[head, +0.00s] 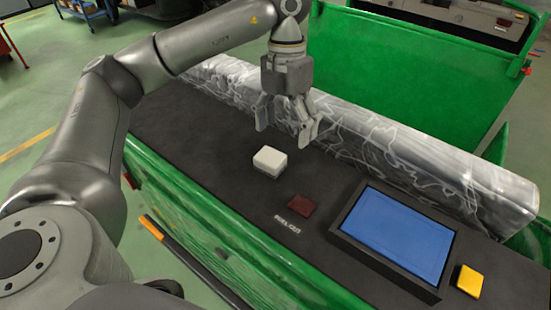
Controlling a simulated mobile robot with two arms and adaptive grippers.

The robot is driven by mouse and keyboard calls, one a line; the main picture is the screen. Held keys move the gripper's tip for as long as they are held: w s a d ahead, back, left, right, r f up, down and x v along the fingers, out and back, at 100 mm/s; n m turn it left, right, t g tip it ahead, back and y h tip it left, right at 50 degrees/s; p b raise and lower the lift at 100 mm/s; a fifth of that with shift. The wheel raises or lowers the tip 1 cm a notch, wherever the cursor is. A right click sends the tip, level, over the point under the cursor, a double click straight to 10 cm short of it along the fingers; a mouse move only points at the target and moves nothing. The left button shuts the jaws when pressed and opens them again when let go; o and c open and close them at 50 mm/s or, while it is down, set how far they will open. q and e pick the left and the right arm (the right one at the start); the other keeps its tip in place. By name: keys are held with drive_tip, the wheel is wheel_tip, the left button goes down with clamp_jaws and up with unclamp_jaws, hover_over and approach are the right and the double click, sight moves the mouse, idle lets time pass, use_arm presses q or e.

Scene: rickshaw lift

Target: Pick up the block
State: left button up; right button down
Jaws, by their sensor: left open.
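A small white block (270,161) sits on the dark top (190,125) of a green cart, left of the middle of that surface. My left gripper (286,132) points down above and slightly behind the block, with its two fingers spread and nothing between them. The fingers look apart from the block. My right gripper does not show.
A dark red flat piece (302,205) lies right of the block. A blue panel in a dark frame (398,232) and a yellow block (469,281) are further right. A long grey patterned beam (380,140) runs behind. A green panel (410,65) stands beyond it.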

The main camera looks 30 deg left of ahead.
sight(270, 156)
use_arm(q)
drive_tip(key=a, duration=0.1)
drive_tip(key=a+y, duration=0.1)
drive_tip(key=a, duration=0.1)
drive_tip(key=shift+a+r+n, duration=0.1)
drive_tip(key=shift+r+n, duration=0.2)
drive_tip(key=shift+r, duration=0.1)
drive_tip(key=f, duration=0.4)
drive_tip(key=shift+s+a, duration=0.1)
drive_tip(key=shift+s, duration=0.2)
drive_tip(key=shift+s+f, duration=0.1)
drive_tip(key=shift+f, duration=0.85)
drive_tip(key=f, duration=0.1)
drive_tip(key=f+p, duration=0.1)
drive_tip(key=f, duration=0.1)
drive_tip(key=shift+s+d+f+p, duration=0.2)
drive_tip(key=shift+s+f+p, duration=0.05)
drive_tip(key=shift+f+p, duration=0.1)
drive_tip(key=shift+f, duration=0.35)
drive_tip(key=shift+c, duration=0.2)
